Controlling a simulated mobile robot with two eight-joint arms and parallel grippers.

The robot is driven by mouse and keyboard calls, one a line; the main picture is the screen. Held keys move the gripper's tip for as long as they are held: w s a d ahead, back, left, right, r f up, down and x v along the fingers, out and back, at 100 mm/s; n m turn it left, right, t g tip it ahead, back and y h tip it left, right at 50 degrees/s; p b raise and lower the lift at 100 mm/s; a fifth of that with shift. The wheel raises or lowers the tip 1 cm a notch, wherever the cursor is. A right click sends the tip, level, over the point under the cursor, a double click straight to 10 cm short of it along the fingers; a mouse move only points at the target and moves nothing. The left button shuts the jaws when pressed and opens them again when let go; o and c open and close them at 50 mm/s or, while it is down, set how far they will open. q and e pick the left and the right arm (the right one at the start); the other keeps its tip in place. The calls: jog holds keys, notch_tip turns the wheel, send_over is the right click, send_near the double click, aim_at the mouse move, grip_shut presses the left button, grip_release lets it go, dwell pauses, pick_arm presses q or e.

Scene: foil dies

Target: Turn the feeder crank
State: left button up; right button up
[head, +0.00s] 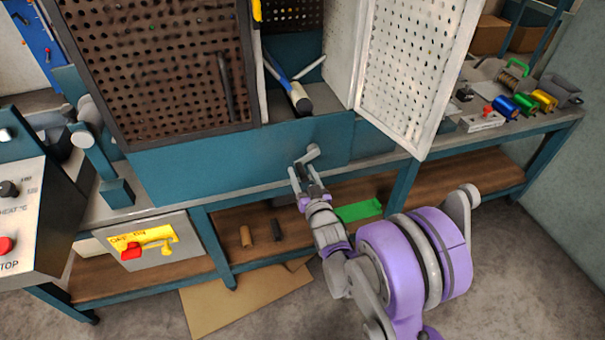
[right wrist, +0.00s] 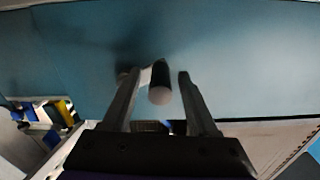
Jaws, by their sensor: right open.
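The feeder crank (head: 307,154) is a small grey arm with a knob on the front of a teal panel. In the right wrist view its rounded handle (right wrist: 160,92) points toward the camera and appears between my fingers. My right gripper (head: 305,178) is open just in front of and below the crank. Its two fingers (right wrist: 159,78) stand on either side of the handle, with gaps visible on both sides. I cannot tell how deep the handle is between them. My left gripper is not in view.
The teal panel (head: 215,166) stands on the workbench below perforated doors, the white one (head: 415,65) swung open to the right. Colored foil rolls (head: 523,103) sit on the bench at right. A control box (head: 20,210) with a red button is at left.

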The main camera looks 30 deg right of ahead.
grip_shut()
dwell(0.3)
dwell(1.2)
